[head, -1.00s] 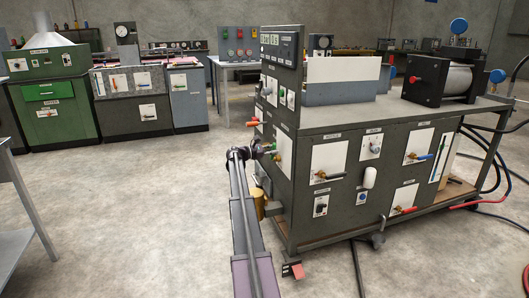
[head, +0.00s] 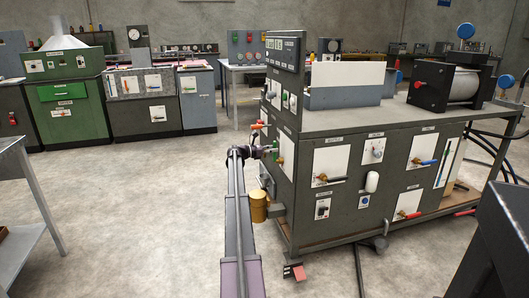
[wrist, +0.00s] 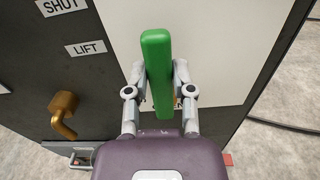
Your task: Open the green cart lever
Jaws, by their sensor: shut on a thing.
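The green lever (wrist: 157,70) stands upright in the wrist view, in front of a white plate on the dark side of the cart (wrist: 100,90). My gripper (wrist: 160,80) has one grey finger on each side of it and is shut on its lower half. The lever's base is hidden behind my gripper. In the head view my gripper (head: 268,151) meets the small green lever (head: 280,150) at the cart's left side; the grip is too small to judge there.
A brass knob (wrist: 63,110) sits left of the lever, below a LIFT label (wrist: 85,47). A yellow cylinder (head: 258,207) is low by the cart's left end. A dark box-like shape (head: 500,225) fills the lower right. The floor (head: 140,210) on the left is clear.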

